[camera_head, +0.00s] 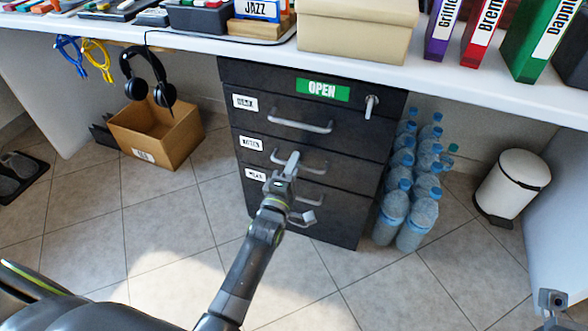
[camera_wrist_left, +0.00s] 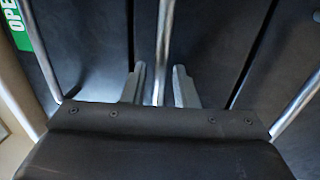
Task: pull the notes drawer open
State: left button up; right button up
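The notes drawer (camera_head: 254,144) is the middle drawer of a dark cabinet under the desk, and its front looks flush with the others. Its silver bar handle (camera_head: 316,168) is partly covered by my left gripper (camera_head: 291,164). In the left wrist view this handle (camera_wrist_left: 164,40) runs between the two fingers of my left gripper (camera_wrist_left: 161,88). The fingers are apart, with a gap on each side of the bar. Part of my right arm's end (camera_head: 552,302) shows at the lower right corner; its fingers cannot be made out.
The cabinet has a top drawer handle (camera_head: 300,123) above and another handle below. A key (camera_head: 371,105) sticks out at the top right, beside a green OPEN sign (camera_head: 323,89). Water bottles (camera_head: 410,205) stand close on the right. A cardboard box (camera_head: 158,132) is left. The floor in front is clear.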

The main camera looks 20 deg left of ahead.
pick_arm(q)
jog(key=shift+w, duration=0.1)
jog(key=shift+c, duration=0.5)
grip_shut()
